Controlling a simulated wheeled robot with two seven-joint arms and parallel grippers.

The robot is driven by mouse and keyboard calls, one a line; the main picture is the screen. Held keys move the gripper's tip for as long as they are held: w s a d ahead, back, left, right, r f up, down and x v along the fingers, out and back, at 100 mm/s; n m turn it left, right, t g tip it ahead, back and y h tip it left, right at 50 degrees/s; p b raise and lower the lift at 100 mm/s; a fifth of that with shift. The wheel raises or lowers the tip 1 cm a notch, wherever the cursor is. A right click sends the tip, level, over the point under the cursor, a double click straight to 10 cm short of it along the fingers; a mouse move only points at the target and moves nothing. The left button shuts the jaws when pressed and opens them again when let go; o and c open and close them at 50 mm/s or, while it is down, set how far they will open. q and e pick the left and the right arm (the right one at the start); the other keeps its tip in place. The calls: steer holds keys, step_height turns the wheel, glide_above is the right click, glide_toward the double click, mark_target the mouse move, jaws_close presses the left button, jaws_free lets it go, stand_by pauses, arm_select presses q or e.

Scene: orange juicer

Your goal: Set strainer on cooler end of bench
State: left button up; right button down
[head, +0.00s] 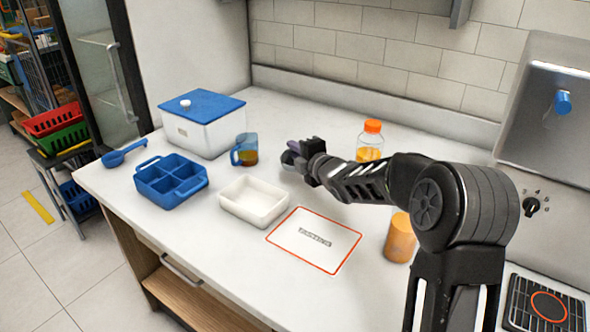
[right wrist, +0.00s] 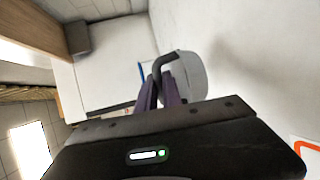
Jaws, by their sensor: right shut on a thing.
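The strainer, a grey rounded bowl with a dark bent handle, shows in the right wrist view (right wrist: 190,76). In the head view only a small grey part of the strainer (head: 289,158) shows beside the fingers. My right gripper (head: 303,156) is shut on its handle; its purple fingers also show in the right wrist view (right wrist: 163,88). It is over the middle of the bench (head: 330,113), behind the white tray. The cooler (head: 205,135), a white box with a blue lid, stands at the bench's left end. My left gripper is not in view.
A jug (head: 243,150) with amber liquid stands between cooler and gripper. A blue divided caddy (head: 170,183), a blue scoop (head: 122,154) and a white tray (head: 253,201) lie in front. An orange-capped bottle (head: 370,142) is behind my arm; an orange cylinder (head: 400,240) is near it.

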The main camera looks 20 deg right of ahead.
steer(key=shift+f, duration=0.6)
steer(key=shift+f, duration=0.1)
steer(key=shift+f, duration=1.75)
steer(key=shift+f, duration=0.15)
steer(key=c, duration=1.5)
jaws_free()
steer(key=shift+r, duration=0.2)
steer(key=s, duration=0.4)
steer(key=s+r, duration=0.1)
steer(key=s, duration=0.3)
steer(key=s+r, duration=0.1)
steer(key=s, duration=0.3)
steer(key=shift+d+b, duration=0.3)
steer(key=shift+b, duration=0.05)
